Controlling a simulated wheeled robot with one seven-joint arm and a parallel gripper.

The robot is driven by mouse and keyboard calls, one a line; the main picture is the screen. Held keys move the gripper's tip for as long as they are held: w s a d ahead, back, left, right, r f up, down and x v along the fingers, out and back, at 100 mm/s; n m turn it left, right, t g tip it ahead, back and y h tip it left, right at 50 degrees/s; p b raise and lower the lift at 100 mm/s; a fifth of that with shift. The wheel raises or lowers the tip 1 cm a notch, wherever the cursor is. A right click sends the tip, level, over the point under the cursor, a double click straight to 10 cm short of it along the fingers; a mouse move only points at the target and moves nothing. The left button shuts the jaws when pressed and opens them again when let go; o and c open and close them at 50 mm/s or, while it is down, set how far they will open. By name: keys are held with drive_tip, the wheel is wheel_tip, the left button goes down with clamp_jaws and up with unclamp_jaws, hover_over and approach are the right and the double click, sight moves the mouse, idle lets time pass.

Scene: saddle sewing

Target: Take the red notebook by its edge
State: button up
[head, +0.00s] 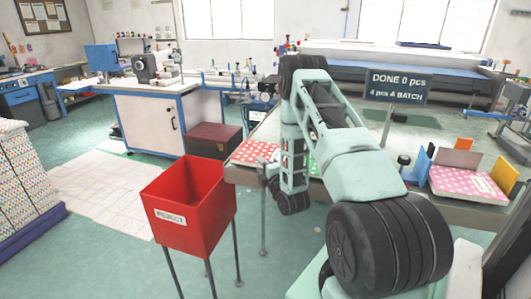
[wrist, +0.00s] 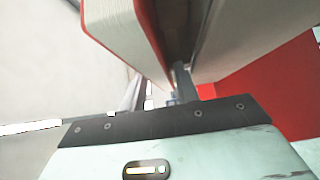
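In the wrist view, a thick block of pale pages with a red cover edge, which looks like the red notebook (wrist: 150,30), fills the top, very close to the camera. My gripper (wrist: 172,84) is right below it, with a dark finger reaching up beside the red edge. Whether the fingers touch or enclose the edge is unclear. A second pale slab (wrist: 245,35) lies to the right across a dark gap.
A red reject bin (head: 190,205) on legs stands left of my arm. A sign (head: 398,86) stands behind.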

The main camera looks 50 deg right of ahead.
drive_tip(key=shift+p+x, duration=0.65)
drive_tip(key=shift+x, duration=1.25)
drive_tip(key=shift+a, duration=0.2)
clamp_jaws()
drive_tip(key=shift+w, duration=0.1)
